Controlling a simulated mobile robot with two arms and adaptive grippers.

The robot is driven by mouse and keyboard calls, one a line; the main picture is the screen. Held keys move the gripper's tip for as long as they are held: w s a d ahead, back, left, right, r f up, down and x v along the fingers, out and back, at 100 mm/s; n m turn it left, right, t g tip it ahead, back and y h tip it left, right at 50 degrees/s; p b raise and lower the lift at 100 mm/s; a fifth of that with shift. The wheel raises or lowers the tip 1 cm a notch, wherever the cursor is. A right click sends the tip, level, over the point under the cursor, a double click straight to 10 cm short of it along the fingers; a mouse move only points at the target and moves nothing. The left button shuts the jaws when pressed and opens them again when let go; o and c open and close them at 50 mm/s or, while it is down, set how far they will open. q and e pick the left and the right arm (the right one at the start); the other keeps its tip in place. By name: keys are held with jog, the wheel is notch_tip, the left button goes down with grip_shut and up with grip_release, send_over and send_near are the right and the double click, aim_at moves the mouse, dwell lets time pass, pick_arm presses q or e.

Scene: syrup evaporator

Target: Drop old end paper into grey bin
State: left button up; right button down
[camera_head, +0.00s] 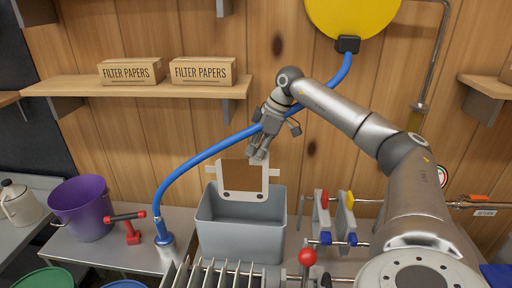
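The old end paper (243,176) is a white sheet with a large brown stain and two dark holes near its lower corners. It hangs upright over the back of the grey bin (241,243), its lower edge at about the rim in this view. My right gripper (259,156) is shut on the paper's top edge, right of its middle. The grey bin stands on the bench, open at the top; its floor is hidden. My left gripper is not in view.
A blue hose (195,160) arches behind the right gripper. A shelf (150,87) with two filter-paper boxes (203,71) is at the back left. A purple bucket (82,208) and a red-and-black tool (131,233) are left of the bin; clamps (321,216) are right, metal plates (215,275) in front.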

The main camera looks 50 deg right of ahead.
aim_at(266, 164)
notch_tip(266, 164, down, 12)
jog(key=b, duration=0.5)
jog(key=shift+f+b, duration=0.25)
jog(key=shift+b, duration=0.05)
jog(key=c, duration=1.2)
grip_release()
jog(key=shift+c, duration=0.2)
jog(key=shift+r, duration=0.15)
jog(key=shift+p+v, duration=3.3)
jog(key=shift+v, duration=0.6)
